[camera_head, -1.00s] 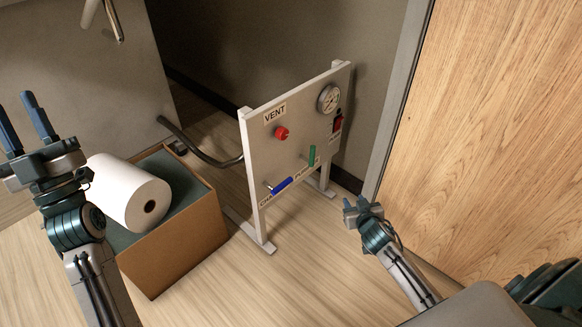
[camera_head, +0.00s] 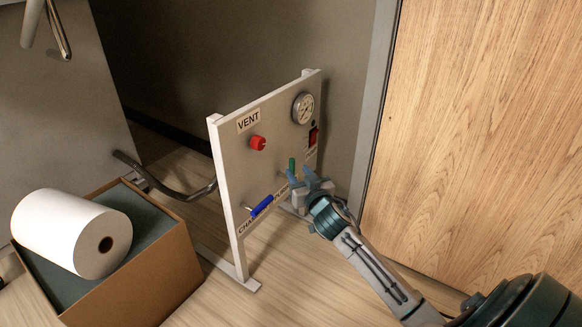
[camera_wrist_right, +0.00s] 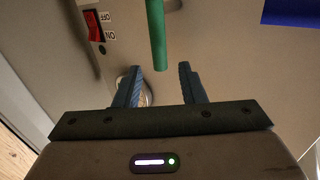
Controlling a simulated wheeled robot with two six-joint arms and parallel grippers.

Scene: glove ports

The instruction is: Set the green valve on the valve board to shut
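The valve board (camera_head: 228,165) stands upright on the floor. Its green valve (camera_head: 292,164) has a handle that looks upright, with its lower part hidden behind my right gripper (camera_head: 301,176). In the right wrist view the green handle (camera_wrist_right: 156,36) points straight down the picture, its end between and just beyond the spread fingertips (camera_wrist_right: 158,68). Clear gaps show on both sides, so my right gripper is open and holds nothing. My left gripper is out of the head view.
A blue valve handle (camera_head: 262,206) lies left of the green one; a red knob (camera_head: 257,143), gauge (camera_head: 303,108) and red switch (camera_head: 314,136) are on the board. A box (camera_head: 150,283) with a white roll (camera_head: 62,232) stands left. A wooden door (camera_head: 480,130) is at right.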

